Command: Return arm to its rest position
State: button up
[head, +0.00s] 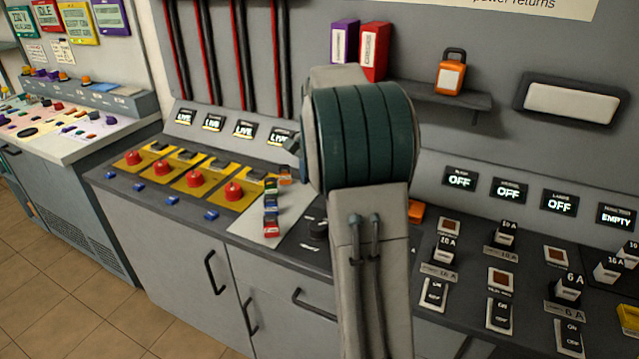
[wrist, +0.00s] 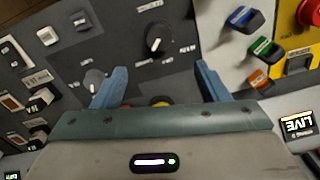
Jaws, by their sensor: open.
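My gripper (wrist: 158,80) is open in the wrist view, with its two blue fingers spread apart and nothing held between them. It hangs over the dark control panel (wrist: 205,55), close to a black rotary knob (wrist: 158,40). An orange-yellow part shows low between the fingers, mostly hidden by the gripper body. In the head view my arm (head: 365,200) stands bent up in front of the console, its teal joint large in the middle. The arm hides most of my gripper and part of the panel there.
Red buttons on yellow plates (head: 195,180) lie left of my arm, beside small coloured blocks (head: 270,208). Switches and black fuse-like blocks (head: 568,287) cover the right panel. A shelf (head: 440,95) holds an orange padlock (head: 451,73) and binders (head: 374,50). Floor (head: 60,290) shows at left.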

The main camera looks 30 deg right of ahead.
jog(key=s+a+n+t, duration=0.1)
jog(key=s+a+n, duration=0.5)
jog(key=s, duration=0.6)
jog(key=s+a+f+n+t, duration=0.1)
jog(key=s+a+n, duration=0.5)
jog(key=s+a, duration=0.3)
jog(key=s, duration=0.3)
jog(key=shift+s+a+f+n+p, duration=0.3)
jog(key=shift+s+a+p, duration=0.05)
jog(key=shift+s+a, duration=0.05)
